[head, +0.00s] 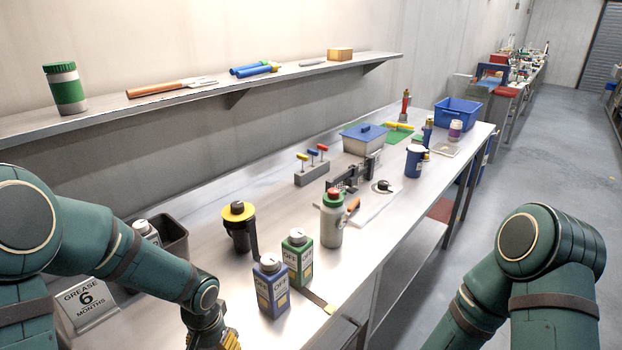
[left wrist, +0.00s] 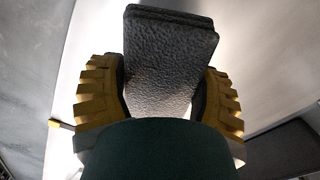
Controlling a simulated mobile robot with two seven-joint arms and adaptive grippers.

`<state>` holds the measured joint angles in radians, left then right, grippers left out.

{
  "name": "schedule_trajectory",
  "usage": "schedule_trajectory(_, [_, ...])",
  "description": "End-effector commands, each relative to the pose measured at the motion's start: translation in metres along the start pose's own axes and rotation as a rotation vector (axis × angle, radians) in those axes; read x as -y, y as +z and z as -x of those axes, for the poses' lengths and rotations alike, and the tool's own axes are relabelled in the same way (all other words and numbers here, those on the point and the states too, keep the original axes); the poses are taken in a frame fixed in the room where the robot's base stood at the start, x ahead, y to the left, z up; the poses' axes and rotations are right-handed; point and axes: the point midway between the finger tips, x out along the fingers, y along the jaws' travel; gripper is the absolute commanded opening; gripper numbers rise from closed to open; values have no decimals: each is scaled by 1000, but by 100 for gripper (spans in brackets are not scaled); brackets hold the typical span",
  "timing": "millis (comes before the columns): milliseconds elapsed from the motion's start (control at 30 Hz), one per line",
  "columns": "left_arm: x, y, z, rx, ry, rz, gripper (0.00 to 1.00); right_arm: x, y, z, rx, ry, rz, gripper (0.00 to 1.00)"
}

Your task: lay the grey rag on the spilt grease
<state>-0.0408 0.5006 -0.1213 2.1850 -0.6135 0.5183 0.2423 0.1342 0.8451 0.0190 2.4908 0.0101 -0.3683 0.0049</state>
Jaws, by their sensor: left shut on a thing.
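The grey rag (left wrist: 165,62) is a dark, textured, folded pad in the left wrist view. My left gripper (left wrist: 160,84) is shut on it, with a yellow ribbed finger on each side. In the head view my left gripper (head: 228,339) is at the bottom edge, over the near part of the bench, mostly cut off. The rag cannot be made out there. I cannot make out the spilt grease in either view. My right arm shows at the lower right of the head view; its gripper is out of frame.
The steel bench (head: 190,232) bears a blue-labelled bottle (head: 271,288), a green-labelled bottle (head: 298,257), a red-capped bottle (head: 331,222) and a black-and-yellow holder (head: 239,226). A grease sign (head: 86,303) and dark bin (head: 173,238) stand at left. A shelf (head: 210,97) runs above.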

Motion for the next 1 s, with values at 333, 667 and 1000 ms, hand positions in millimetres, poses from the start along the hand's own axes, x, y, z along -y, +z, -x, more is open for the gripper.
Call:
schedule_trajectory(333, [-28,-4,-21,-1,-2,227,34,-7,4,-20,4,2,2,100])
schedule_trajectory(667, [-28,-4,-21,0,-2,240,34,-6,4,-20,4,2,3,100])
schedule_trajectory(1000, [-28,-4,-21,-1,-2,239,34,-6,4,-20,5,2,3,100])
